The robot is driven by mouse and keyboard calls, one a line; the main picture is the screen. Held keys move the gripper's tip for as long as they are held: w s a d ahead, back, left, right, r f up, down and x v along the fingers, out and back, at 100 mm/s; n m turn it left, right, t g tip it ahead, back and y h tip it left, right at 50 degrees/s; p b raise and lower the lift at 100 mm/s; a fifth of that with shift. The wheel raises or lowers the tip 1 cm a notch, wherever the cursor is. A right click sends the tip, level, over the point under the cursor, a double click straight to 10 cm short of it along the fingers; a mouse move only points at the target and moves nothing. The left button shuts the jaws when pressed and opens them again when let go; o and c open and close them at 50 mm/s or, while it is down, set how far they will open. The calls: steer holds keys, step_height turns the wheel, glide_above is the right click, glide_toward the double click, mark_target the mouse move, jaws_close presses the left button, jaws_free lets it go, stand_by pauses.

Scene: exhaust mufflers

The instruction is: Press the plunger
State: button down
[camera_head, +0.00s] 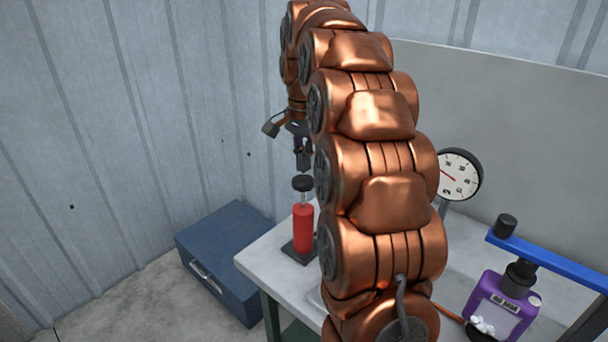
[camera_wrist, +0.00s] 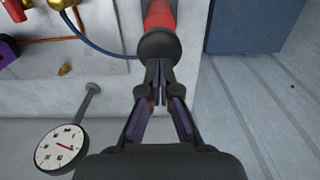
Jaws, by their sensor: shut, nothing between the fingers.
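The plunger is a red cylinder (camera_head: 303,228) with a black round knob (camera_head: 302,183) on a thin rod, standing upright on a dark base plate at the left end of the table. My gripper (camera_head: 303,166) points down just above the knob, its fingers shut and empty. In the wrist view the fingertips (camera_wrist: 158,68) overlap the black knob (camera_wrist: 160,46), and part of the red body (camera_wrist: 159,14) shows beyond it. I cannot tell whether the tips touch the knob; in the head view a small gap seems to show.
The pale table (camera_head: 270,259) carries a dial gauge (camera_head: 459,174) on a post and a purple container (camera_head: 502,306) beside a blue bar (camera_head: 548,262). A blue box (camera_head: 222,262) stands on the floor left of the table. Corrugated walls close in behind. My arm hides the table's middle.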

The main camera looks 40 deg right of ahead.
mark_target(303, 178)
steer(key=shift+r+b, duration=0.4)
steer(key=shift+r, duration=1.5)
steer(key=shift+r+p, duration=0.65)
steer(key=shift+r, duration=0.7)
